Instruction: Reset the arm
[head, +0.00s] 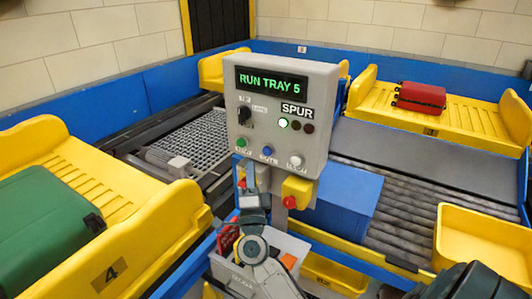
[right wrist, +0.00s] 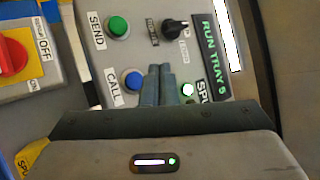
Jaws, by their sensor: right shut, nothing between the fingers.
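My right gripper (head: 251,172) is in front of the lower part of the grey control panel (head: 318,130). It is shut and empty. In the right wrist view its two fingers (right wrist: 158,84) are together, pointing at the panel face between the blue CALL button (right wrist: 132,79) and a lit lamp (right wrist: 188,90). Whether the fingertips touch the panel cannot be told. The panel's screen (head: 271,84) reads RUN TRAY 5. A green button (head: 241,142), a blue button (head: 267,151) and a white button (head: 295,160) sit along its lower edge. My left gripper is not in view.
A yellow tray (head: 30,149) with a green suitcase (head: 45,235) is at left. Another yellow tray (head: 458,120) with a red suitcase (head: 420,97) is at back right. A roller conveyor (head: 400,225) lies at right.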

